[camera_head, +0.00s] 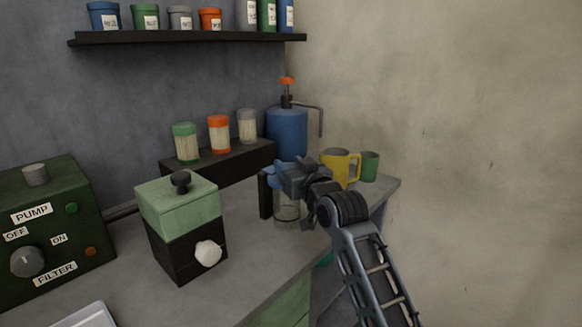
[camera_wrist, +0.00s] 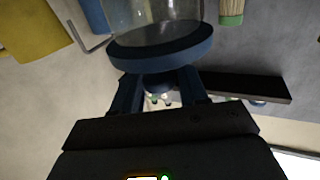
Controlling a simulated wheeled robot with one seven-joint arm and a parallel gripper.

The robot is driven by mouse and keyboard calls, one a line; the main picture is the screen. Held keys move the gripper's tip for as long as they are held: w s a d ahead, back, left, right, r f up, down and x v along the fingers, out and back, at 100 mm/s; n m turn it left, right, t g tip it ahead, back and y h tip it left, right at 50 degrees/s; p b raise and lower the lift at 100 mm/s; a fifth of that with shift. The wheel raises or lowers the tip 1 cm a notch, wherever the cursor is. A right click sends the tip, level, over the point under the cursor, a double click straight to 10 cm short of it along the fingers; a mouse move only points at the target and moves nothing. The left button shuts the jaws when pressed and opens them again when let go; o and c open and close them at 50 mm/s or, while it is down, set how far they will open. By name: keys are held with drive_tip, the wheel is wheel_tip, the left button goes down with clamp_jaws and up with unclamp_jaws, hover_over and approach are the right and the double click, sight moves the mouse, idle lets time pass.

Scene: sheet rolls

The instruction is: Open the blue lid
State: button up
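The blue lid (camera_wrist: 165,50) sits on a clear glass jar (camera_wrist: 158,12), which appears upside down in the wrist view. In the head view the glass jar (camera_head: 287,211) stands at the table's back right, and a bit of the blue lid (camera_head: 273,173) shows left of my gripper (camera_head: 290,180). In the wrist view the two fingers of my gripper (camera_wrist: 159,88) stand on either side of the lid's dark blue knob (camera_wrist: 158,79). The knob nearly fills the gap. I cannot tell whether the fingers press on it.
A blue pump canister (camera_head: 287,134) stands behind the jar. A yellow mug (camera_head: 340,163) and a green mug (camera_head: 370,166) stand to its right. A dark rack (camera_head: 225,165) with several jars is on the left. A green-topped box (camera_head: 180,208) stands nearer, left.

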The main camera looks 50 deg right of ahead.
clamp_jaws()
drive_tip(key=shift+r, duration=0.1)
idle(0.4)
